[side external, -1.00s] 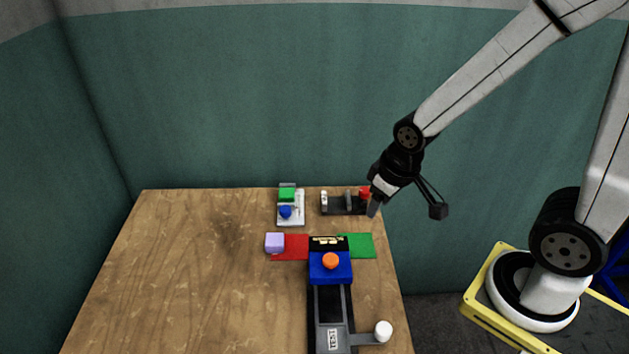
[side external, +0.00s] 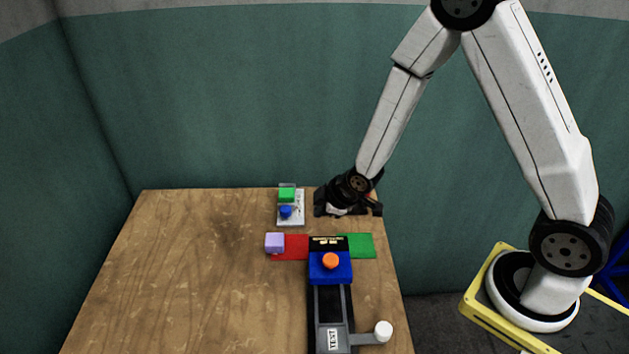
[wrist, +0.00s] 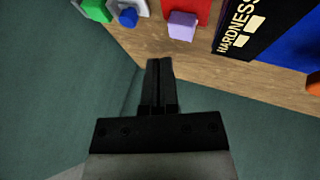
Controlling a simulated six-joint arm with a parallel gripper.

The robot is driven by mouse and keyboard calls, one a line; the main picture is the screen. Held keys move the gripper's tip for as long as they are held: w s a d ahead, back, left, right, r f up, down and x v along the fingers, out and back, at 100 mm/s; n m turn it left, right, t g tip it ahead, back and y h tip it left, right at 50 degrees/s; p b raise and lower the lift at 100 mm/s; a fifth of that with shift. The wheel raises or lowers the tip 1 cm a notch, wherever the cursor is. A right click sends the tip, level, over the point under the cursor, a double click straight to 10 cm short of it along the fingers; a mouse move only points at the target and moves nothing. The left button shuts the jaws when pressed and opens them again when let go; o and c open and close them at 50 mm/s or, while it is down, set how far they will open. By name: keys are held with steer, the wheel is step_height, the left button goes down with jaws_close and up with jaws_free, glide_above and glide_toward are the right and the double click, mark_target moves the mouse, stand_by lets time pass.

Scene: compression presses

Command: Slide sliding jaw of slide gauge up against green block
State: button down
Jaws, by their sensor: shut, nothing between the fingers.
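The slide gauge (side external: 299,218) is a small white device at the back of the table, carrying the green block (side external: 287,194) with a blue knob (side external: 285,212) in front of it. The knob appears to be on the sliding jaw, but the gap between jaw and block is too small to judge. In the wrist view, the green block (wrist: 97,10) and blue knob (wrist: 128,17) are at the top left. My gripper (wrist: 159,62) is shut and empty, its fingers together. In the side view my wrist is to the right of the gauge, apart from it.
My wrist largely hides a dark fixture at the back right. A lilac block (side external: 275,242) touches or overlaps the red mat (side external: 292,252); a green mat (side external: 361,246) lies to the right. The blue-topped press (side external: 330,268) stands between them. The table's left side (side external: 190,285) is clear.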

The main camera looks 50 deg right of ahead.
mark_target(286, 210)
steer(key=shift+w+a+f+n+t, duration=0.3)
steer(key=shift+w+f+n, duration=0.35)
steer(key=shift+f, duration=0.2)
steer(key=shift+f, duration=0.1)
steer(key=x, duration=1)
steer(key=shift+w+d, duration=0.45)
steer(key=shift+w, duration=0.4)
steer(key=shift+w+d, duration=0.45)
steer(key=shift+w, duration=0.3)
